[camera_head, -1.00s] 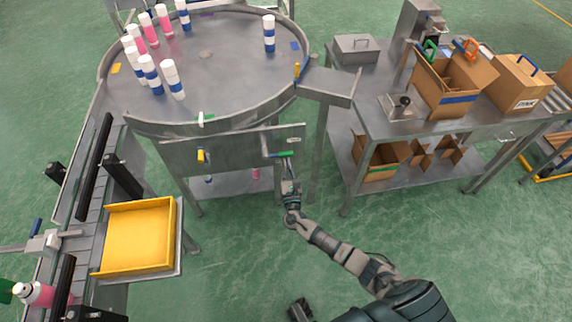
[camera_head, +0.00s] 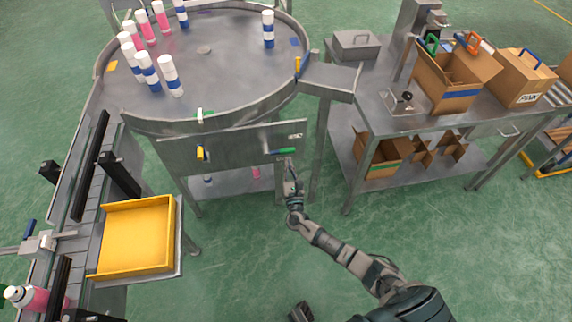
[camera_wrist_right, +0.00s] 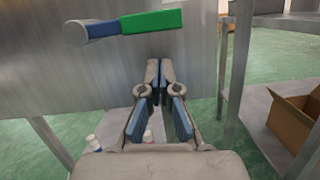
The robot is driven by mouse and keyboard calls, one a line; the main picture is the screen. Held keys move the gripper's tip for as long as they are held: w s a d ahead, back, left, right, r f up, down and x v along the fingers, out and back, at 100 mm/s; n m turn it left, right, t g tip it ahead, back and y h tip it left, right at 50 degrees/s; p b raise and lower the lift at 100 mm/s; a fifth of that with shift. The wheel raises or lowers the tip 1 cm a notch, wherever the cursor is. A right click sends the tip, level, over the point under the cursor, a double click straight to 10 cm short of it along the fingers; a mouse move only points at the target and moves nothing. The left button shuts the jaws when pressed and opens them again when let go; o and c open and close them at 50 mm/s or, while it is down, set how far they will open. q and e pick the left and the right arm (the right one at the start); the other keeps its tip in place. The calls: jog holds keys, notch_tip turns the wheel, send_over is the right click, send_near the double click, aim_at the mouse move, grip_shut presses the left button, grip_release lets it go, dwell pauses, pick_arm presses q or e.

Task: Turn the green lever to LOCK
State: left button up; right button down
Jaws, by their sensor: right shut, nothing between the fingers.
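The green lever (camera_head: 285,151) sits on the right part of the grey front panel (camera_head: 235,147), below the round table. It lies nearly level, its green end to the right. The right wrist view shows its green grip (camera_wrist_right: 151,22) and a blue part to the left of it. My right gripper (camera_head: 289,164) is just below the lever, apart from it. In the right wrist view its fingers (camera_wrist_right: 159,68) are together and empty, below the green grip. The LOCK mark cannot be read. My left gripper is not seen.
Several bottles stand on the round table (camera_head: 215,75). A yellow tray (camera_head: 139,274) is at lower left. A side table (camera_head: 375,115) with cardboard boxes stands right. A table leg (camera_head: 318,150) is close to my right gripper.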

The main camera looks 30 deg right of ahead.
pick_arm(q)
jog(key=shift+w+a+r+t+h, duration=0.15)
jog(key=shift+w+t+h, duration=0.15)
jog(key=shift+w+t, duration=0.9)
pick_arm(e)
jog(key=f+v, duration=0.1)
jog(key=v, duration=0.9)
jog(key=shift+a+f, duration=0.15)
jog(key=shift+f, duration=0.15)
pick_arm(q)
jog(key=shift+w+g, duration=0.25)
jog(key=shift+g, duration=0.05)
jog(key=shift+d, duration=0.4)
pick_arm(e)
jog(key=shift+d+f, duration=0.1)
jog(key=shift+d, duration=0.3)
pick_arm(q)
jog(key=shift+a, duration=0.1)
pick_arm(e)
jog(key=shift+a, duration=0.1)
